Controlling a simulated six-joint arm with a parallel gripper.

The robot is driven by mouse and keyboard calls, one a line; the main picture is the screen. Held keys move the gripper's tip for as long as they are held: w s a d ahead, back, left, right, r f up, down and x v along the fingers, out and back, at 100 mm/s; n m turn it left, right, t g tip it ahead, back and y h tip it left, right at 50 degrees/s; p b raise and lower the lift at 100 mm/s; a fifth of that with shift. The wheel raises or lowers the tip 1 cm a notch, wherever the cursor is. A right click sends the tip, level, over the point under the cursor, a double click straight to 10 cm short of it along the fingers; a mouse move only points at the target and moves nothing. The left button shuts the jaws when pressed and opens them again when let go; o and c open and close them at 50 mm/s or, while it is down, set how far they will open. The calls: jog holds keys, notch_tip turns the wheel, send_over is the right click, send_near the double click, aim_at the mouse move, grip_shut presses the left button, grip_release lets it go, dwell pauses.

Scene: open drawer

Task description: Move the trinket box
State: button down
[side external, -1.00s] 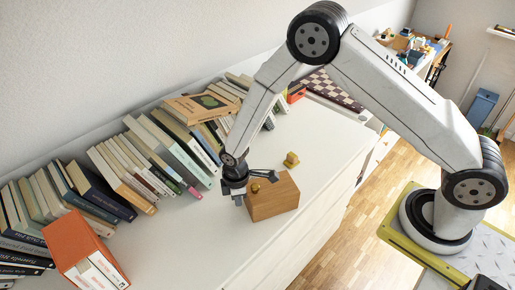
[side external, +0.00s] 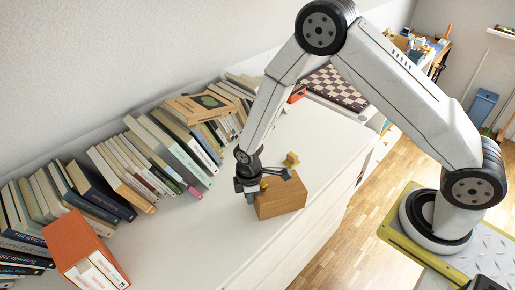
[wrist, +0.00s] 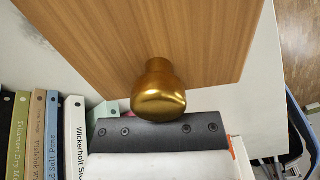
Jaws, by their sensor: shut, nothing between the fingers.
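The trinket box is a light wooden box (side external: 283,199) with a round brass knob (side external: 264,184), standing on the white cabinet top. In the wrist view its wooden face (wrist: 150,40) fills the top, with the knob (wrist: 158,98) in front of my gripper's dark plate (wrist: 160,135). My gripper (side external: 250,199) is shut and empty, low beside the box's left, knob side. It appears to be against or very close to the box; exact contact is hidden. The fingertips cannot be made out in the wrist view.
A row of leaning books (side external: 165,150) lines the wall. An orange box file (side external: 82,250) stands front left, and a checkered board (side external: 335,88) lies farther back. The cabinet top front left of the box is clear.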

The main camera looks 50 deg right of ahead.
dwell(0.3)
jog(key=shift+w+a+r, duration=0.1)
jog(key=shift+w+a, duration=0.5)
jog(key=shift+a, duration=0.3)
jog(key=shift+w+a, duration=0.55)
jog(key=shift+a, duration=0.3)
notch_tip(320, 180, up, 10)
jog(key=shift+d, duration=0.1)
jog(key=s+d+r+m+t, duration=0.2)
jog(key=s+d+r+m, duration=0.7)
jog(key=s+d+m, duration=0.2)
jog(key=s+d, duration=0.2)
jog(key=s, duration=0.1)
jog(key=shift+r+t, duration=0.25)
jog(key=shift+t, duration=0.05)
